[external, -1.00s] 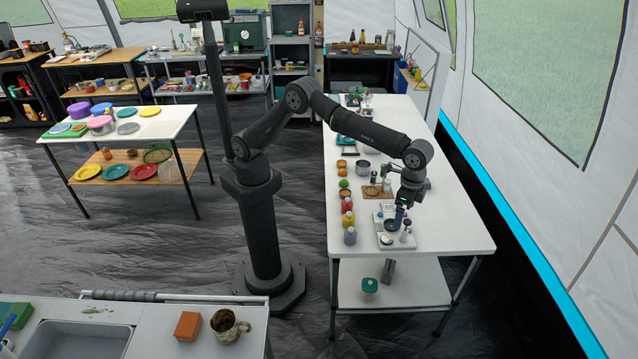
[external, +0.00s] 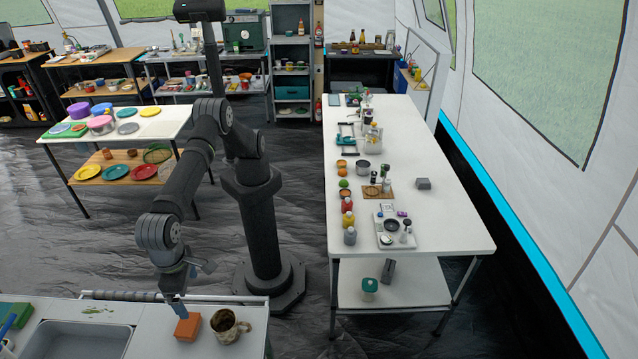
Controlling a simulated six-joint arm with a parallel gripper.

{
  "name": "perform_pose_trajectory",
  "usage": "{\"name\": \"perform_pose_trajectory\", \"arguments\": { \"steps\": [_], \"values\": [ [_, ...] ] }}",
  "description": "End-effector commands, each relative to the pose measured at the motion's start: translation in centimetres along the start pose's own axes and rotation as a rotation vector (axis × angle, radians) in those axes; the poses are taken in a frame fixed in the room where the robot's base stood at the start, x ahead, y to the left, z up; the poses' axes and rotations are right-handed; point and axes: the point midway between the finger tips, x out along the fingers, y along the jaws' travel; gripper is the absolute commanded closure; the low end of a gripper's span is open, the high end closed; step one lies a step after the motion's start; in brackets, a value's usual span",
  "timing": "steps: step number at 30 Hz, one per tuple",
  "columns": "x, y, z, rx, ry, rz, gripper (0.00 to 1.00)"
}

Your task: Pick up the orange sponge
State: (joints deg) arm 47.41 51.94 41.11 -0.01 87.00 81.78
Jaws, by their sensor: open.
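The orange sponge (external: 188,328) is a small block on the pale counter at the bottom left of the external view, between the sink and a mug. My gripper (external: 180,311) points down right at the sponge, with its bluish fingertips overlapping the sponge's far upper edge in the picture. The gripper is open and holds nothing that I can see. I cannot tell from this view whether the fingers touch the sponge or are still above it.
A speckled mug (external: 244,327) stands close to the right of the sponge. The sink (external: 70,343) lies to its left, with a green block (external: 14,314) beyond. A rail (external: 130,295) runs along the counter's far edge. The white table (external: 455,235) stands to the right.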

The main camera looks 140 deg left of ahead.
Motion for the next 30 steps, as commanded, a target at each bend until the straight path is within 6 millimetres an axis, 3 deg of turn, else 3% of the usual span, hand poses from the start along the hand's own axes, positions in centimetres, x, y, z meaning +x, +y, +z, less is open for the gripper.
{"name": "perform_pose_trajectory", "arguments": {
  "steps": [1,3,6,11,21,30],
  "values": [
    [0.0,0.3,-1.9,0.062,0.000,0.000,0.06],
    [-0.1,0.6,-3.5,0.125,0.000,0.000,0.06],
    [0.2,0.8,-4.6,0.169,0.000,0.001,0.06],
    [2.5,0.8,-4.7,0.175,-0.001,0.003,0.06],
    [9.8,0.8,-4.6,0.172,0.000,0.003,0.06],
    [12.3,0.7,-4.6,0.171,0.000,0.000,0.06]
  ]
}}
